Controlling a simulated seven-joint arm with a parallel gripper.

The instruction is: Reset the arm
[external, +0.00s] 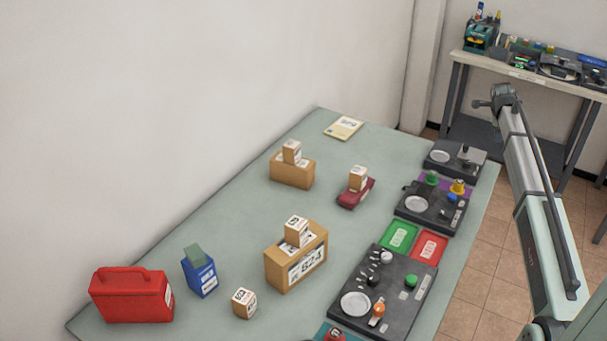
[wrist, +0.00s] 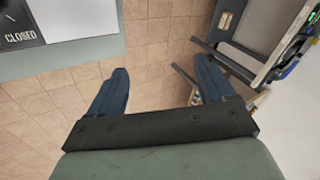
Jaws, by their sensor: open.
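My gripper (wrist: 161,76) is open and empty in the wrist view. In the external view my gripper (external: 484,103) is at the end of the raised arm at upper right. It is in the air, apart from the objects on the green table (external: 225,215), and to the right of the table's far end in the picture. Its fingers are too small there to make out.
The table holds a red canister (external: 130,296), a blue box (external: 200,274), a large carton (external: 296,263) with a small box on it, and black control panels (external: 392,285) along its right edge. A workbench (external: 530,73) stands behind. Tiled floor (external: 475,285) is clear between.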

